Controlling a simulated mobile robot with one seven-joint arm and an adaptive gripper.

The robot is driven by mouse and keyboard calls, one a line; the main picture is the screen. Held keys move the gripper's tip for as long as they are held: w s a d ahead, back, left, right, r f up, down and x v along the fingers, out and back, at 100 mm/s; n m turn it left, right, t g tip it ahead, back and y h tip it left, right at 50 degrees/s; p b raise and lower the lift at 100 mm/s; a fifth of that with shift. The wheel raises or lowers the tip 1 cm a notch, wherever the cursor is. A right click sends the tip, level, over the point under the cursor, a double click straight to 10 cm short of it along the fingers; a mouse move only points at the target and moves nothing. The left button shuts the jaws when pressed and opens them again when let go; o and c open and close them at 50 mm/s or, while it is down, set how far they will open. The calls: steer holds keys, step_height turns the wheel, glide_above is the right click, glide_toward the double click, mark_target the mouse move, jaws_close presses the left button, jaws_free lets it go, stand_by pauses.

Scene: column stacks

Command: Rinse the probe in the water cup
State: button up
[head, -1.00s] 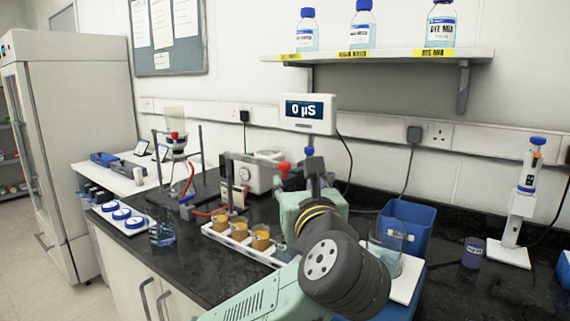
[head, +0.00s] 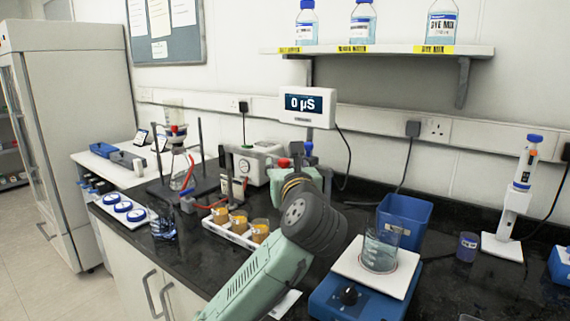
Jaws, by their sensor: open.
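My gripper (head: 298,156) is mostly hidden behind my own wrist, near the wall below the meter; only a small dark part shows, and it looks open. A blue-topped upright piece (head: 308,149) stands just beside it and may be the probe; its lower part is hidden. The meter (head: 307,107) on the wall reads 0 µS. A clear glass beaker (head: 380,251) stands on a white plate at the right; a small dark blue labelled cup (head: 468,247) stands further right. I cannot tell which vessel is the water cup.
A white tray (head: 212,229) holds several amber-filled cups left of my arm. A blue stirrer (head: 345,300) carries the white plate; a blue bin (head: 402,220) stands behind it. A pipette stand (head: 502,246) is at the right. A glass with blue contents (head: 163,225) stands left.

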steer(key=shift+c, duration=0.4)
jaws_close()
stand_by(0.4)
